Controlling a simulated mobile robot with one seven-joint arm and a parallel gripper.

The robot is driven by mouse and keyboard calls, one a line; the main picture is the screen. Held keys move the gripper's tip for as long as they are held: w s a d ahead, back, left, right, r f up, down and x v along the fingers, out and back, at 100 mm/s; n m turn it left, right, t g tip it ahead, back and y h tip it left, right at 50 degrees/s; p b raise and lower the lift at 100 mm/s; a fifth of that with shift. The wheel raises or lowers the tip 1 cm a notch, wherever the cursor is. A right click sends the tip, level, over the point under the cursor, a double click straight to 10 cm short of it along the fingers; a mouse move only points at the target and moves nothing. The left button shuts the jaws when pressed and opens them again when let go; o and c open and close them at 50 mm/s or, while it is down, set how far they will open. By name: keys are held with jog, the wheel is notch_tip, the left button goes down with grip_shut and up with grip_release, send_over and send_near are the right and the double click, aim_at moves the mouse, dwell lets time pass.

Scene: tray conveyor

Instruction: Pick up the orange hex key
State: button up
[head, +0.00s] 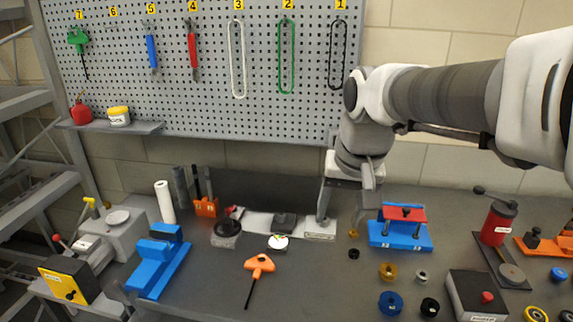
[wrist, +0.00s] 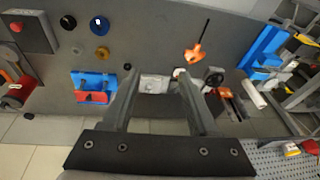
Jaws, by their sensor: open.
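The orange hex key (head: 258,266) lies on the grey bench top, its orange T-shaped handle toward the back and its dark shaft toward the front. It also shows in the wrist view (wrist: 195,54), beyond the tip of the right finger. My gripper (head: 345,212) is open and empty. It is above the back of the bench, to the right of the hex key and apart from it. In the wrist view both fingers (wrist: 156,75) are spread wide, with a small grey block on a pale base showing between them.
A pegboard (head: 262,60) with numbered hooks and hanging tools stands behind. A blue vise (head: 158,262) is left of the hex key, a white round object (head: 278,242) just behind it. A blue fixture (head: 400,235) and several rings are on the right.

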jog(key=w+a+f+g, duration=0.2)
jog(key=w+a+f, duration=0.3)
jog(key=w+a, duration=0.35)
jog(key=g, duration=0.1)
send_over(257, 273)
jog(key=shift+m+h, duration=0.4)
notch_tip(257, 273, down, 21)
jog(key=shift+s+a+f+b, duration=0.1)
jog(key=shift+s+b, duration=0.05)
jog(key=shift+b, duration=0.3)
jog(key=shift+w+f, duration=0.15)
jog(key=shift+f, duration=1.4)
jog(key=shift+w+f, duration=0.1)
jog(key=shift+f, duration=1.4)
grip_shut()
